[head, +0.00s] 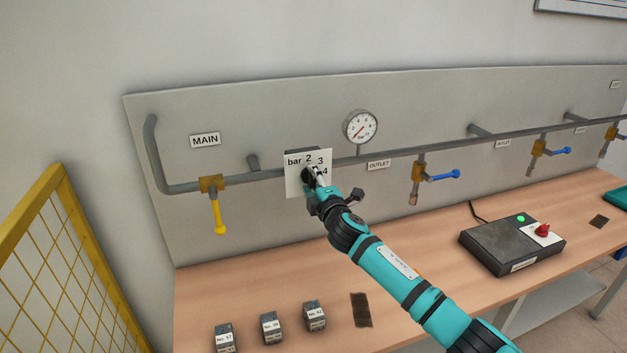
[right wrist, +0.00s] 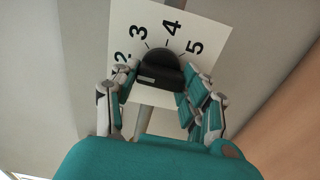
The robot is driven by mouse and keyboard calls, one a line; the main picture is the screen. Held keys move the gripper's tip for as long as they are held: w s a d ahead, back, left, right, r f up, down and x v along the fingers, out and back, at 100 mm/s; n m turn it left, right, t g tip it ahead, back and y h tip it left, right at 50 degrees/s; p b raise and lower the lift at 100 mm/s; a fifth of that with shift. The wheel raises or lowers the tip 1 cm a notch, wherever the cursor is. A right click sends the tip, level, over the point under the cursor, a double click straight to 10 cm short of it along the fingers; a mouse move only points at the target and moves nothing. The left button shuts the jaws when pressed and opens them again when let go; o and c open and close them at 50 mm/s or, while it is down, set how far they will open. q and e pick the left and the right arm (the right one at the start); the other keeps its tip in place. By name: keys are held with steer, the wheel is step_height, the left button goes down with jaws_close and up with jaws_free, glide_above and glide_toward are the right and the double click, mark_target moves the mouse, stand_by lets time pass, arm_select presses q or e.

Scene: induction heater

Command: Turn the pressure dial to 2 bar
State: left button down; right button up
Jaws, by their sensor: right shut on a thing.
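The pressure dial is a black knob (head: 306,174) on a white scale plate (head: 294,187) marked "bar" with numbers, on the pipe. In the right wrist view the knob (right wrist: 160,66) sits in front of the scale plate (right wrist: 125,25), where 2, 3, 4 and 5 can be read. My right gripper (head: 314,178) is shut on the knob, with fingers on both sides of it in the right wrist view (right wrist: 160,88). It hides part of the plate in the head view. I cannot tell which number the knob points at. My left gripper is out of view.
A round gauge (head: 360,127) with a red needle stands above the pipe. A yellow-handled valve (head: 219,217) is to the left, a blue-handled valve (head: 437,176) to the right. Small blocks (head: 270,328) and a black box (head: 511,246) with a red knob are on the bench.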

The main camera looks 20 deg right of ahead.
steer(key=shift+n, duration=0.3)
steer(key=o, duration=1.2)
steer(key=shift+c, duration=0.2)
steer(key=shift+s, duration=0.1)
steer(key=s, duration=1.1)
steer(key=shift+s+d, duration=0.2)
steer(key=shift+s, duration=0.2)
